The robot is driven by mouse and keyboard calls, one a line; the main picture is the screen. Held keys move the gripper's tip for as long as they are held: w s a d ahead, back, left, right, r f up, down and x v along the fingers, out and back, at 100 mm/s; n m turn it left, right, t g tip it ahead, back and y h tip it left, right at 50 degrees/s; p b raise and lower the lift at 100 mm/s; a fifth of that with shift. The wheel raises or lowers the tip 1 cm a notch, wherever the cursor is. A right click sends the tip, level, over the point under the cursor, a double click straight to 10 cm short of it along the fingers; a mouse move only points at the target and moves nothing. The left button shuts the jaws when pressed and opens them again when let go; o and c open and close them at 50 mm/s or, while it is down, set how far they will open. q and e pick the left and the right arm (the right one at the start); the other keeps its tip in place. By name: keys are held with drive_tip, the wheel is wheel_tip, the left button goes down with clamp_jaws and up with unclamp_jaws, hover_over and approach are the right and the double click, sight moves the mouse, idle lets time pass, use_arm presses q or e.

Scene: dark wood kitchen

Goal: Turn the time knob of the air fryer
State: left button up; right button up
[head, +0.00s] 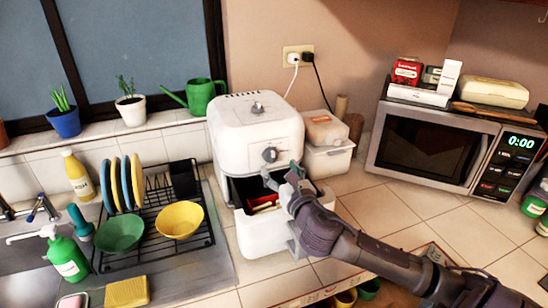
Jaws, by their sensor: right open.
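The white air fryer (228,135) stands on the tiled counter in the middle of the head view. One grey knob (257,107) is on its top and another grey knob (270,154) is on its upper front. I cannot tell from any marking which is the time knob. Its drawer (262,238) is pulled out, with something red and yellow inside, partly hidden by my arm. My right gripper (282,174) is open, its fingertips just below the front knob and above the drawer. I cannot tell whether it touches the knob. My left gripper is not in view.
A dish rack (160,215) with plates and bowls stands to the left. A white container (327,158) sits close to the fryer's right side. A microwave (428,148) stands at the right, and tiled counter between is clear. Power cords (318,85) hang behind.

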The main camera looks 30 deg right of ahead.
sight(273, 160)
drive_tip(key=x, duration=0.3)
drive_tip(key=shift+w+r, duration=0.1)
drive_tip(key=shift+w, duration=0.15)
drive_tip(key=shift+w+d+p, duration=0.1)
drive_tip(key=shift+w+p, duration=0.15)
drive_tip(key=shift+p, duration=0.05)
drive_tip(key=shift+w, duration=0.15)
drive_tip(key=shift+c, duration=0.2)
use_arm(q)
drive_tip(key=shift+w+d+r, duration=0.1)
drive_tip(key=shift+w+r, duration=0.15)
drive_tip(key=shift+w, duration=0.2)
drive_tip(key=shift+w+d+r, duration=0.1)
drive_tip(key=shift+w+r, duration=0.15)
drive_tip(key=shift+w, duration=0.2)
use_arm(e)
clamp_jaws()
